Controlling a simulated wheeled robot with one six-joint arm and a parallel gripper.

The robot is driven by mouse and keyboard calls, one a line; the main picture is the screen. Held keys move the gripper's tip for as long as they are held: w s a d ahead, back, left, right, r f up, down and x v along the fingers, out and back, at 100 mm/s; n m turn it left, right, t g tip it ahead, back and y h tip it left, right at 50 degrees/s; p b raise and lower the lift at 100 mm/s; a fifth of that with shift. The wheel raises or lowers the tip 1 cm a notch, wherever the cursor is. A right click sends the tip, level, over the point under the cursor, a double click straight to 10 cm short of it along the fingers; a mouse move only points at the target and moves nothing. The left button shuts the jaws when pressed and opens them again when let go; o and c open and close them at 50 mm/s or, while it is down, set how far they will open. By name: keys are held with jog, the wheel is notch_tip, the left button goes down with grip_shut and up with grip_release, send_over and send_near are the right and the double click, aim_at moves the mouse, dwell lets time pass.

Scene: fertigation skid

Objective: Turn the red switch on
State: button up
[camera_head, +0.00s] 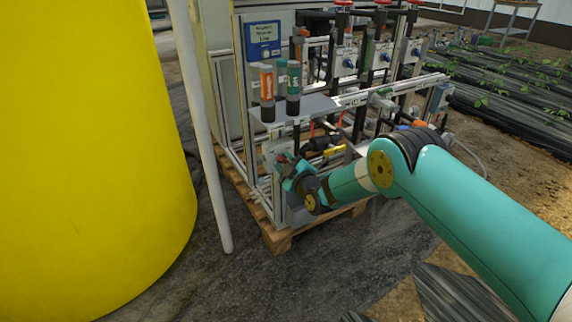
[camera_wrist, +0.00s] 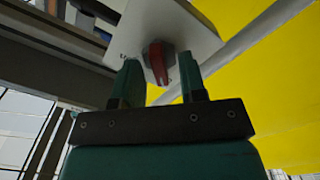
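The red switch (camera_wrist: 158,62) is a red handle on a pale grey box (camera_wrist: 190,25) in the wrist view. My gripper (camera_wrist: 160,80) has its two teal fingers apart, one on each side of the red handle. Whether either finger touches the handle cannot be told. In the head view my gripper (camera_head: 286,165) is at the lower front of the skid, beside the grey box (camera_head: 277,150). The red handle is mostly hidden there by my gripper and arm.
A large yellow tank (camera_head: 85,150) fills the left side, with a pale pole (camera_head: 203,130) beside it. The skid frame (camera_head: 390,90) carries pipes and valves and stands on a wooden pallet (camera_head: 278,240). Dark floor is clear in front.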

jog(key=shift+c, duration=0.2)
grip_shut()
jog(key=shift+m, duration=0.3)
jog(key=m+b, duration=0.1)
jog(key=m, duration=0.2)
jog(key=shift+m, duration=0.3)
jog(key=m+b, duration=0.1)
jog(key=m, duration=0.3)
jog(key=shift+m, duration=0.3)
jog(key=m, duration=0.4)
jog(key=shift+d, duration=0.1)
jog(key=m, duration=0.5)
jog(key=shift+w+b, duration=0.1)
jog(key=shift+b, duration=0.3)
